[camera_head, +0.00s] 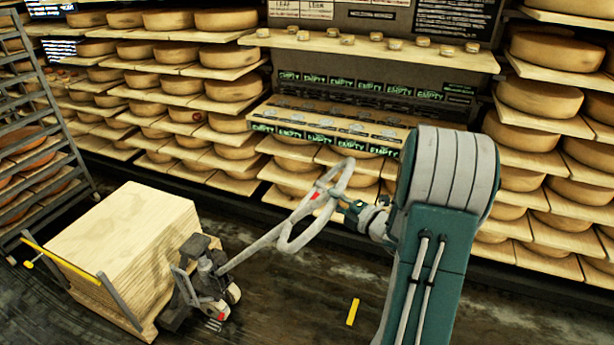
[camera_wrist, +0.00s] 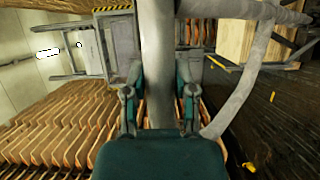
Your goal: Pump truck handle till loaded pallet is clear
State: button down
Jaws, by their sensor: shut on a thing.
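The pallet truck (camera_head: 208,285) stands at the lower left in the head view, with its grey handle (camera_head: 262,243) slanting up to a loop grip (camera_head: 318,205) with red parts. A pallet loaded with a stack of pale boards (camera_head: 130,245) sits at the truck, left of its wheels. Whether the pallet touches the floor is hard to tell. My gripper (camera_head: 350,208) is at the right side of the loop. In the wrist view, my gripper (camera_wrist: 158,98) is shut on the grey handle bar (camera_wrist: 157,50), which runs between its fingers. The stack also shows there at the upper right (camera_wrist: 236,40).
Shelves of cheese wheels (camera_head: 230,90) line the back and right. A rack (camera_head: 30,150) stands at the left, close to the load. A yellow strip (camera_head: 352,311) lies on the dark floor (camera_head: 290,310), which is open around it.

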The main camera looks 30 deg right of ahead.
jog(key=s+d+f, duration=0.3)
jog(key=s+f, duration=0.1)
jog(key=shift+f, duration=0.35)
jog(key=shift+c, duration=2)
grip_release()
jog(key=shift+r, duration=0.1)
jog(key=v, duration=1.2)
jog(key=shift+d, duration=0.15)
